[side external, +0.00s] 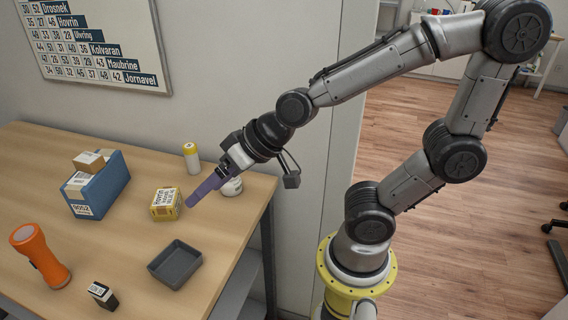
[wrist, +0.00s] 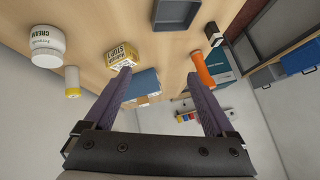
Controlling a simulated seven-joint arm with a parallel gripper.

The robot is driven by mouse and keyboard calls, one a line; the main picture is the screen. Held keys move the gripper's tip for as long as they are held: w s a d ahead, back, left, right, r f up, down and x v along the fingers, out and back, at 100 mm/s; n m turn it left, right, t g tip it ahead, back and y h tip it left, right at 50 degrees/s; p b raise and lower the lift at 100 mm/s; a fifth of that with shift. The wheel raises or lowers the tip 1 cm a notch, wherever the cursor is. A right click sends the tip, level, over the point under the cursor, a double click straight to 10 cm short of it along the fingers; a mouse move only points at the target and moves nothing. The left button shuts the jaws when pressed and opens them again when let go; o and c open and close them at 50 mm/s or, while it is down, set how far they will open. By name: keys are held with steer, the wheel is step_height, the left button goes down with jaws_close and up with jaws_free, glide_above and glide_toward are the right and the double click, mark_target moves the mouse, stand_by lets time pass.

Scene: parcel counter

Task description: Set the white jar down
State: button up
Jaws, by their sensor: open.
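The white jar (side external: 232,187) stands on the table near its right edge, partly hidden behind my gripper in the side view. In the wrist view the jar (wrist: 46,47) is at the upper left, with green "CREAM" lettering. I cannot tell which end is up. My gripper (side external: 191,203) is open, with its purple fingers reaching down and left over the table. In the wrist view the gripper (wrist: 159,74) has its fingers well apart with nothing between them. The jar is outside the fingers, to their left there, and apart from them.
On the wooden table (side external: 130,225) are a yellow box (side external: 165,204), a white-and-yellow bottle (side external: 191,158), a blue bin (side external: 98,190) holding boxes, a grey tray (side external: 175,264), an orange flashlight (side external: 40,256) and a small black box (side external: 102,295). Bare tabletop lies between them.

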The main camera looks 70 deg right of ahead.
steer(key=shift+o, duration=0.8)
steer(key=s+d+r+n+g+h, duration=0.2)
steer(key=s+d, duration=0.5)
steer(key=s, duration=0.4)
steer(key=shift+s+r+g+h, duration=0.3)
steer(key=shift+s+r+g, duration=0.1)
